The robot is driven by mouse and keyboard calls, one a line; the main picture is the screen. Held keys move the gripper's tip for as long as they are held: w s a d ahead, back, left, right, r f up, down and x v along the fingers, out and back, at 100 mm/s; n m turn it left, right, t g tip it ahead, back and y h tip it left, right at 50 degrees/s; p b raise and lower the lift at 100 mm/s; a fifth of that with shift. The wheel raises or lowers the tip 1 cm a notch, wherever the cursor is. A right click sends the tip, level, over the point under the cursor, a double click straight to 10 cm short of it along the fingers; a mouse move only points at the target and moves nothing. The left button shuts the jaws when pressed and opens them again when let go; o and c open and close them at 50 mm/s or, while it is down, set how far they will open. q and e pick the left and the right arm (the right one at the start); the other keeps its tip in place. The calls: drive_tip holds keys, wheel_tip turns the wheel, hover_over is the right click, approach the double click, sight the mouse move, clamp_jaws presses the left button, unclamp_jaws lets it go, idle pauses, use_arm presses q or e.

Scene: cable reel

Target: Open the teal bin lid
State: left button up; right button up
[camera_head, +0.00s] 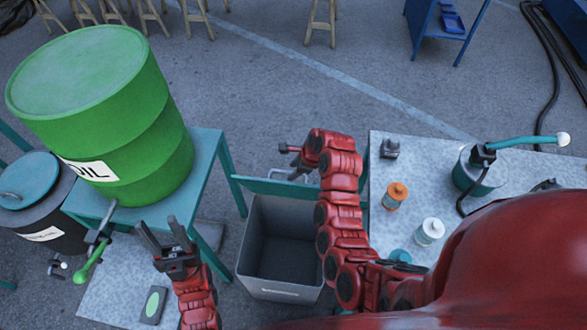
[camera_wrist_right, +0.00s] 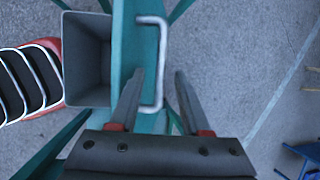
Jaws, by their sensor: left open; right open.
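The grey bin (camera_head: 281,255) stands on the floor in the middle of the head view, its dark inside visible from above. Its teal lid (camera_head: 270,187) stands raised along the bin's far edge, seen nearly edge-on. In the right wrist view the lid (camera_wrist_right: 125,45) carries a pale metal handle (camera_wrist_right: 160,60). My right gripper (camera_wrist_right: 156,85) is open, with the lower part of the handle between its fingers; I cannot tell whether they touch it. In the head view it is at the lid's far side. My left gripper (camera_head: 163,232) is open and empty, left of the bin.
A green oil drum (camera_head: 95,110) stands on a teal table (camera_head: 205,160) at left, beside a dark barrel (camera_head: 50,215) with a blue-teal lid. A grey worktable (camera_head: 405,165) with spools and tools is at right. Open floor lies beyond the bin.

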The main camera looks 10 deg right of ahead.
drive_tip(key=shift+a+f, duration=0.1)
drive_tip(key=shift+f, duration=0.2)
clamp_jaws()
idle(1.3)
